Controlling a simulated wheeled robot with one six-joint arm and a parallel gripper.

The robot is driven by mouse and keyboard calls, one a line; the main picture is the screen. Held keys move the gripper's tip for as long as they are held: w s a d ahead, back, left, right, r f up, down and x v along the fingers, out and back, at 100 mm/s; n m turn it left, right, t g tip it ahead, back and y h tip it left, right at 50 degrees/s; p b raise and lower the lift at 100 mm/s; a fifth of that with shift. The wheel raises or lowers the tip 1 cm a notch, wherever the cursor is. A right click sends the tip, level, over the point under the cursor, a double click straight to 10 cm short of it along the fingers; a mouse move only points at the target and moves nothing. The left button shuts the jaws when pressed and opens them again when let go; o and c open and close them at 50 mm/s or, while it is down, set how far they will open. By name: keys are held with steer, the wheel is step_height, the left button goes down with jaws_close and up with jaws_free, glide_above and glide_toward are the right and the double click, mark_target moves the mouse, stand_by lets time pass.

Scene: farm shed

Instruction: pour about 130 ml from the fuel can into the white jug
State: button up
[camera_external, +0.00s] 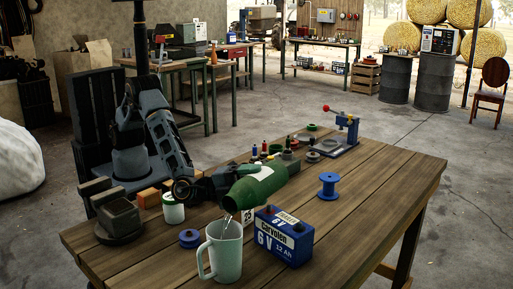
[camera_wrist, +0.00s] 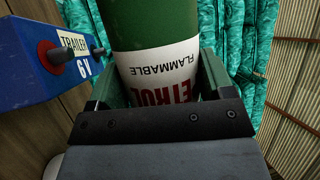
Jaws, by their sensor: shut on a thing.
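The green fuel can (camera_external: 252,190) with a white label is tilted far over above the table, its narrow mouth pointing down to the left. A thin clear stream runs from the mouth toward the open top of the pale white jug (camera_external: 226,258), which stands upright near the table's front edge. The level inside the jug cannot be seen. My gripper (camera_external: 224,183) is shut on the can. In the wrist view my gripper's fingers (camera_wrist: 157,85) sit on both sides of the can (camera_wrist: 150,25), whose label reads upside down.
A blue 6 V battery (camera_external: 283,238) stands close to the right of the jug; it also shows in the wrist view (camera_wrist: 50,75). A blue spool (camera_external: 328,187), a small blue ring (camera_external: 190,238) and a white-green tin (camera_external: 173,208) are nearby.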

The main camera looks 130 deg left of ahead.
steer(key=shift+a+r+m, duration=0.1)
steer(key=shift+r+m, duration=0.15)
steer(key=shift+m, duration=0.05)
stand_by(0.7)
steer(key=shift+a+f+n+b, duration=0.1)
steer(key=shift+f+n+b, duration=0.3)
steer(key=shift+f+n, duration=0.3)
steer(key=shift+a+r+n+g, duration=0.15)
steer(key=shift+n+g, duration=0.1)
steer(key=shift+n, duration=0.25)
steer(key=shift+d+r+n+g, duration=0.1)
steer(key=shift+n+g, duration=0.15)
steer(key=shift+n, duration=0.25)
steer(key=shift+s+a+f+n+g, duration=0.1)
steer(key=shift+a+n+g, duration=0.3)
steer(key=shift+a+n, duration=0.1)
steer(key=shift+r+n+p, duration=0.45)
steer(key=shift+n, duration=0.05)
steer(key=shift+d, duration=0.1)
steer(key=shift+r, duration=0.1)
